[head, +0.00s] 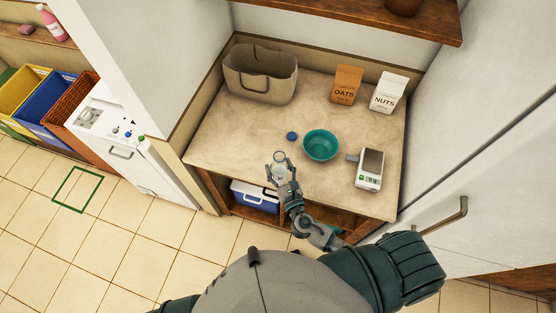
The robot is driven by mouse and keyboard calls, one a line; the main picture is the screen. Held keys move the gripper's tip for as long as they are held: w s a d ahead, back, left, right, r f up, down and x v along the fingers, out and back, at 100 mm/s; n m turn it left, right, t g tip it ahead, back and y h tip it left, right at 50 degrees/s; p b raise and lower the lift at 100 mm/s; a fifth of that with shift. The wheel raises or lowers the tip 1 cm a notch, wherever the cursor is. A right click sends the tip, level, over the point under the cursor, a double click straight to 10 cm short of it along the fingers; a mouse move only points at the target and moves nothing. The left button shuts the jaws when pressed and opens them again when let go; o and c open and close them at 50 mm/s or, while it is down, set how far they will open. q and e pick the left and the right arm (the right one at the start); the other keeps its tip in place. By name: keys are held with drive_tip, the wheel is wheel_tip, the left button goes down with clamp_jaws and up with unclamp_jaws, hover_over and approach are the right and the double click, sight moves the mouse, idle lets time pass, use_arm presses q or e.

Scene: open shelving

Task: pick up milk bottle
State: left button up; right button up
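My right gripper (281,174) is over the front edge of the counter, its fingers pointing toward the back. A small pale, see-through thing with a round rim (280,156) shows at its fingertips. It may be the milk bottle, but it is too small to be sure. I cannot tell whether the fingers are closed on it or only around it. No other milk bottle can be made out. My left gripper is out of view.
The counter (225,135) holds a beige bag (262,85), an oats box (346,85), a nuts box (388,92), a teal bowl (320,145), a small blue disc (291,136) and a scale (370,168). A blue-and-white box (255,196) is underneath. A wooden shelf (350,15) hangs above.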

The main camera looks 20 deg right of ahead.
drive_tip(key=shift+s+a+r, duration=0.15)
drive_tip(key=shift+s, duration=0.7)
drive_tip(key=shift+s, duration=0.1)
idle(1.0)
